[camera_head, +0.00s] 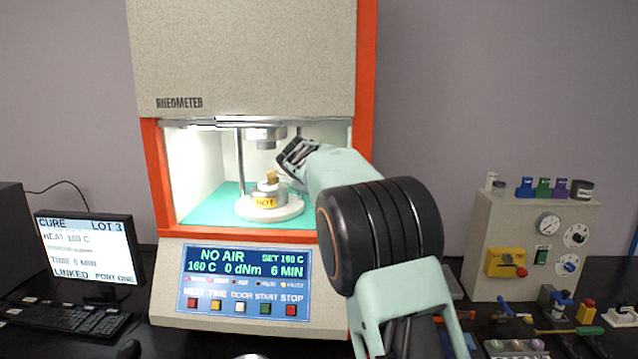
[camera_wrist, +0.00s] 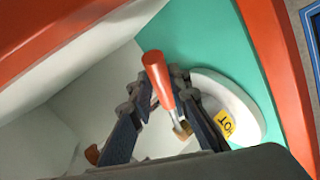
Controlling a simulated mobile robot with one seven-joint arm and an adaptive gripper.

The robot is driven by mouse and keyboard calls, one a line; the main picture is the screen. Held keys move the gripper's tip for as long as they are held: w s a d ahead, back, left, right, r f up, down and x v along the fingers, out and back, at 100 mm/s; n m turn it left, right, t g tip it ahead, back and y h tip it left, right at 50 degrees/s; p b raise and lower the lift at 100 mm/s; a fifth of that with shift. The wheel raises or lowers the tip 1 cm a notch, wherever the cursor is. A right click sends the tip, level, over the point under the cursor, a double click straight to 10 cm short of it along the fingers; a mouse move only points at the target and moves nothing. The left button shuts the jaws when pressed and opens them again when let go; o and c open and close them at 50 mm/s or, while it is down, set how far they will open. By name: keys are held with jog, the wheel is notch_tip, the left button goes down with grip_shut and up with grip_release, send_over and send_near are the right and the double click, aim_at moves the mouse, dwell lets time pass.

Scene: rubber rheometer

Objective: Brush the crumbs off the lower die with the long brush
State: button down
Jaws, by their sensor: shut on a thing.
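My gripper (camera_head: 290,157) is inside the open chamber of the rheometer (camera_head: 240,60), just right of and above the lower die (camera_head: 284,209). It is shut on the long brush, whose red handle (camera_wrist: 157,72) stands between the fingers in the wrist view. A tan part, apparently the brush head (camera_wrist: 183,130), lies beside the white round base with a yellow HOT label (camera_wrist: 225,124). In the head view a tan tip (camera_head: 271,174) shows right over the die's centre; whether it touches cannot be told. The crumbs cannot be made out.
The upper die (camera_head: 265,136) hangs close above, with a thin post (camera_head: 240,160) at the left. Orange side frames (camera_head: 160,175) bound the opening. A monitor (camera_head: 85,250) stands left; a control box (camera_head: 530,240) and small tools stand right.

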jog(key=shift+f, duration=0.1)
jog(key=s+b, duration=0.2)
jog(key=b, duration=0.1)
jog(key=shift+s+a, duration=0.2)
jog(key=shift+s, duration=0.2)
dwell(1.3)
jog(key=shift+r, duration=0.2)
